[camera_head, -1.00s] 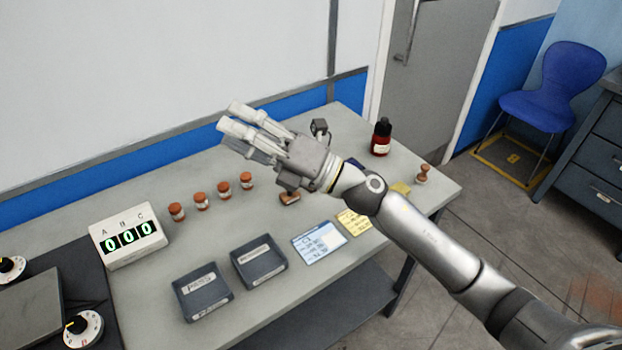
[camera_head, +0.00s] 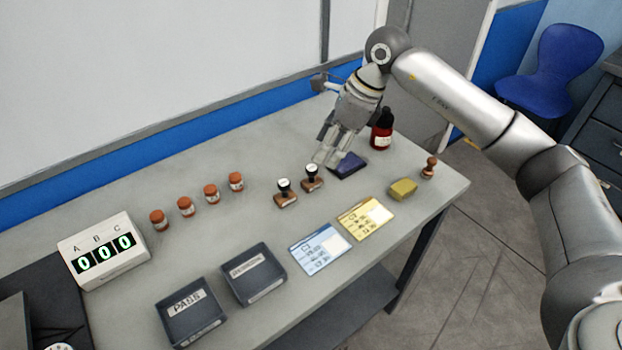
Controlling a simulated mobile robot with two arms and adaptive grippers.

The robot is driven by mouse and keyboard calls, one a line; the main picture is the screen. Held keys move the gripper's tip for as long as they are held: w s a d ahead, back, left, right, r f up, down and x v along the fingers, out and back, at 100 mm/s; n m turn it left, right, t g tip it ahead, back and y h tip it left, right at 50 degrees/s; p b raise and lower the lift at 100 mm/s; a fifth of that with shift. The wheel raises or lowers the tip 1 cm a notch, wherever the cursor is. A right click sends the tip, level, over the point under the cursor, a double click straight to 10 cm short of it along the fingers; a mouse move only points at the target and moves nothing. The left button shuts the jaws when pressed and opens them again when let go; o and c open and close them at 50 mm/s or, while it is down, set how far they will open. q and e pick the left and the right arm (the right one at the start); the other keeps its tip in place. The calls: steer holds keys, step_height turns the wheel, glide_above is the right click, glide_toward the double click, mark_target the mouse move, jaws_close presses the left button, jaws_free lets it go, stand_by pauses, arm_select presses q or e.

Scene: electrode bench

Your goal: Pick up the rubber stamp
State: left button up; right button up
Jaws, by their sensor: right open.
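A third, smaller stamp-like piece with a brown wooden handle (camera_head: 430,168) stands near the table's right end. My right gripper (camera_head: 328,158) is open and empty, its fingers pointing down, just behind and right of the right black-knobbed stamp. Its fingertips are close to that stamp and to a dark purple ink pad (camera_head: 349,167); I cannot tell whether they touch either. My left gripper is not in view.
A dark red bottle (camera_head: 382,132) stands right of my gripper. A yellow-green block (camera_head: 403,189), a blue card (camera_head: 320,248) and a yellow card (camera_head: 366,218) lie in front. Two dark trays (camera_head: 254,274), several orange-capped jars (camera_head: 211,193) and a counter box (camera_head: 102,251) are leftward.

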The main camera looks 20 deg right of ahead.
mark_target(313, 168)
steer(key=x, duration=0.3)
steer(key=shift+a+f, duration=0.1)
steer(key=shift+a, duration=0.05)
steer(key=shift+w+p+x, duration=0.2)
steer(key=shift+p+x, duration=0.3)
steer(key=shift+x, duration=0.85)
steer(key=shift+w+p+x, duration=0.15)
steer(key=shift+p+x, duration=0.3)
steer(key=shift+x, duration=0.9)
jaws_close()
